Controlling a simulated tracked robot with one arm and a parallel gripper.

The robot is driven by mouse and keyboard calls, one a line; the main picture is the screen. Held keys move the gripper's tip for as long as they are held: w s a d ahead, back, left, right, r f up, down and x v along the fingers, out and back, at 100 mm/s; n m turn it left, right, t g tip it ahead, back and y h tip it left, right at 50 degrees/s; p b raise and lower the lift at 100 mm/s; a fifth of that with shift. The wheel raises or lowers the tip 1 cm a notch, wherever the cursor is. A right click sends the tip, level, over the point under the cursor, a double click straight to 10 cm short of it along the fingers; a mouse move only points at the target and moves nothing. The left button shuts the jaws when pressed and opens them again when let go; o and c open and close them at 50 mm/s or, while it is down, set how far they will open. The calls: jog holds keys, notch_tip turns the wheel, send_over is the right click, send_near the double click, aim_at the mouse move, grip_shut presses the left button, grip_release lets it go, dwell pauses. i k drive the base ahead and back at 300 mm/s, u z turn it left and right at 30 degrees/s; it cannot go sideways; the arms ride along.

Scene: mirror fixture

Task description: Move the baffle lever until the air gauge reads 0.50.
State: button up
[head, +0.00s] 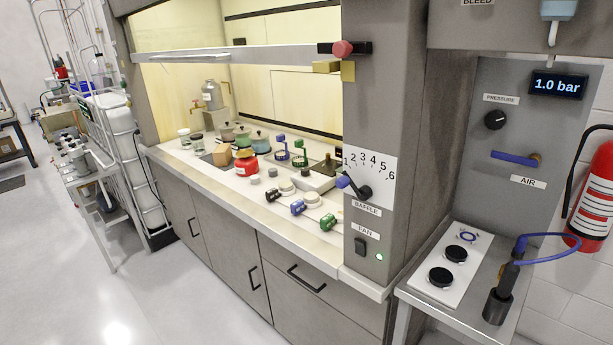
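The baffle lever (356,187) is a black pivot with a blue-tipped arm on the grey post of the fume hood. It slants up and left, its tip near the 1 end of a white dial plate (376,168) numbered 1 to 6. A BAFFLE label (367,208) is below it. A dark digital display (558,85) on the right panel reads 1.0 bar, above a PRESSURE label and a black knob. No gauge marked as the air gauge shows, only an AIR label (528,181) under a blue handle. My gripper is not in view.
A fan switch (360,247) with a lit green lamp is below the lever. The raised sash (235,54) has a red knob at its right end. Jars and valves crowd the hood bench. A side table (450,290) and a fire extinguisher (589,195) stand right. Floor at left is clear.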

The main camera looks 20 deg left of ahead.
aim_at(365, 193)
jog(key=u, duration=0.2)
jog(key=i, duration=0.95)
jog(key=z, duration=0.5)
